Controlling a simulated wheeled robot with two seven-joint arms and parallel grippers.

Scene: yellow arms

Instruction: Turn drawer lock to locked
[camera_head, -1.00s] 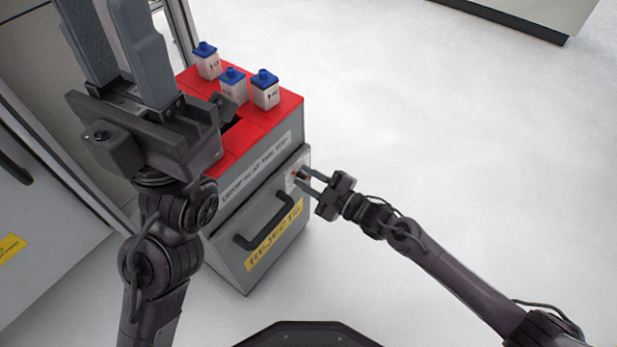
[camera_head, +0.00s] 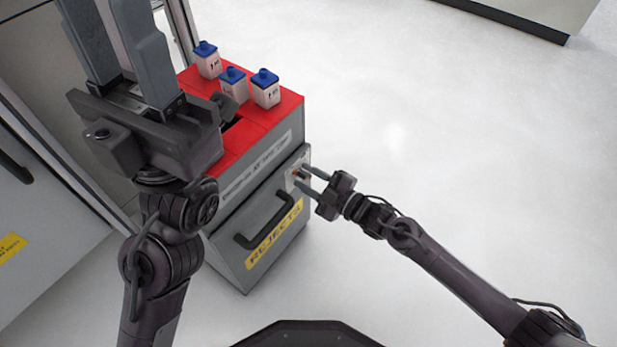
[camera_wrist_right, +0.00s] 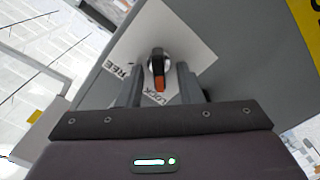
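The drawer lock is a round knob (camera_wrist_right: 158,69) with a black and orange pointer on a pale plate (camera_wrist_right: 195,45) marked FREE and LOCK. In the right wrist view its orange end points down the picture, close to the LOCK lettering, which is partly hidden by a finger. My right gripper (camera_wrist_right: 158,84) is open, with one finger on each side of the knob; contact is not clear. In the head view the right gripper (camera_head: 305,182) is at the upper right of the drawer front (camera_head: 290,236). My left gripper (camera_head: 112,45) is open and empty, raised at the upper left.
The grey cabinet has a red top (camera_head: 289,106) with several blue-capped bottles on it. A dark drawer handle (camera_head: 266,235) and a yellow REJECTS label (camera_head: 273,238) are on the drawer. Another grey cabinet (camera_head: 45,235) stands at left. The floor at right is clear.

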